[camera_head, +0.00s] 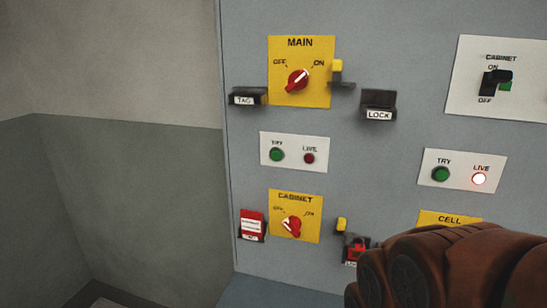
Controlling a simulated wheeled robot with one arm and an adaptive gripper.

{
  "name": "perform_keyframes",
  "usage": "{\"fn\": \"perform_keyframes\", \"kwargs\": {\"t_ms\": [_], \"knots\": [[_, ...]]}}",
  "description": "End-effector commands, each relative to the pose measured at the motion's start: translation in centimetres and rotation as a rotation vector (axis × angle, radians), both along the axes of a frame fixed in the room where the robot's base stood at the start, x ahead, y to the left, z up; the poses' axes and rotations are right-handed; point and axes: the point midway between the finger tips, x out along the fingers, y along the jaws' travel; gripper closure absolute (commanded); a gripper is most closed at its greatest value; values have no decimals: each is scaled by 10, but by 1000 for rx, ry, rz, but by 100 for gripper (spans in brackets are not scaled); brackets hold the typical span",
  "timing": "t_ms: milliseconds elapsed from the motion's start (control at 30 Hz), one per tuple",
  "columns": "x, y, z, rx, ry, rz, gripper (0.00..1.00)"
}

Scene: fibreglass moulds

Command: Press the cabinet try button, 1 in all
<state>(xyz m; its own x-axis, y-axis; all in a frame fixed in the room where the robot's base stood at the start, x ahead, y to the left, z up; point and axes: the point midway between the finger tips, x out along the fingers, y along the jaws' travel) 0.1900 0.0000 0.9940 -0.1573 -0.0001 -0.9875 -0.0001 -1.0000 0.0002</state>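Two green try buttons show on the grey panel. The right try button (440,174) is on a white plate under the white cabinet switch plate (462,100), beside a brightly lit live lamp (479,179). The left try button (277,154) is on a white plate between the yellow main plate and the yellow cabinet plate (283,236), beside a dark red, unlit live lamp (309,158). Nothing touches either button. A brown part of my arm fills the lower right; my gripper's fingers are not visible.
The red main knob (298,80) points toward ON. The red cabinet knob (292,227) points toward OFF. A red tag (252,225) and a red lock (357,249) sit in holders beside it. My arm partly covers the cell plate (449,219). A wall stands at left.

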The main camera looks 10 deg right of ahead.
Motion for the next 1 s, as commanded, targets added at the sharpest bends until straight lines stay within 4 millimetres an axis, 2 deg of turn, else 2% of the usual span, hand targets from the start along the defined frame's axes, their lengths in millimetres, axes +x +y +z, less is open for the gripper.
{"fn": "perform_keyframes", "kwargs": {"t_ms": [33,267,1000], "knots": [[0,0,0,0,0,0,76],[0,0,0,0,0,0,100],[0,0,0,0,0,0,100]]}}
